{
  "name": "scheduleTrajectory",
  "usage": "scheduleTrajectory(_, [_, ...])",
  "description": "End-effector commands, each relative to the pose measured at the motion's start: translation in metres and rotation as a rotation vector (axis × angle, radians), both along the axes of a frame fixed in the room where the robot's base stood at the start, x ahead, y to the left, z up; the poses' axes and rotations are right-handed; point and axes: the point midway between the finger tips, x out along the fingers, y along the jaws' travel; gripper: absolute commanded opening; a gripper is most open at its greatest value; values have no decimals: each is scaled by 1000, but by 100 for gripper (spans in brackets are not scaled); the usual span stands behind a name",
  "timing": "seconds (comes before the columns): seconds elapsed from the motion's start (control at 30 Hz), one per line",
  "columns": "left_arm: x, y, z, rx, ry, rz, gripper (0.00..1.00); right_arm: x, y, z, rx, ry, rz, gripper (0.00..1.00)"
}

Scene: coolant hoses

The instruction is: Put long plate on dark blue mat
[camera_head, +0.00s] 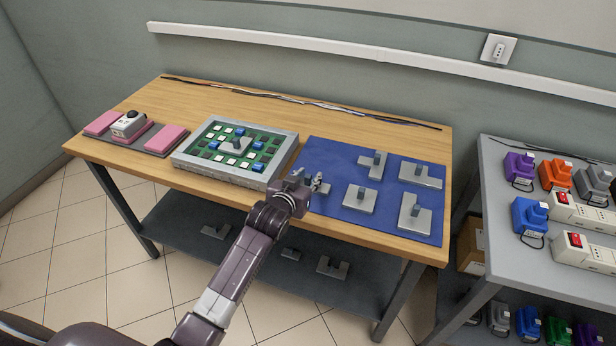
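The dark blue mat (335,155) lies on the right part of the wooden table. Several grey plates with raised handles are on it: one at the back (372,165), a long-looking one at the back right (421,174), one in the middle (360,199) and one at the front right (415,216). My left gripper (321,183) is low over the mat's left edge. A small grey piece (325,190) shows right at its fingertips, partly hidden by them. I cannot tell whether the fingers are closed on it. My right gripper is not in view.
A grey-framed tray (181,156) with green board, blue and white pieces stands left of my gripper. Pink pads (165,139) and a white device (129,125) lie farther left. More grey plates (333,267) lie on the lower shelf. A side table (493,213) holds coloured plugs.

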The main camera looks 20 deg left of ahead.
Motion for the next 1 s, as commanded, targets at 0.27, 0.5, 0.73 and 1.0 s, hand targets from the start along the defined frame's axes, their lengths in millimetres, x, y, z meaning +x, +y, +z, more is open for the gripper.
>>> scheduleTrajectory(0.27, [0,0,2,0,-1,0,29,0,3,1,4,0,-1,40])
scheduleTrajectory(0.5, [-17,1,10,0,-1,0,29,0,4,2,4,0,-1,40])
scheduleTrajectory(0.73, [-54,2,25,0,-1,0,29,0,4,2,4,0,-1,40])
scheduleTrajectory(1.0, [-94,3,41,1,1,0,29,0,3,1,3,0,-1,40])
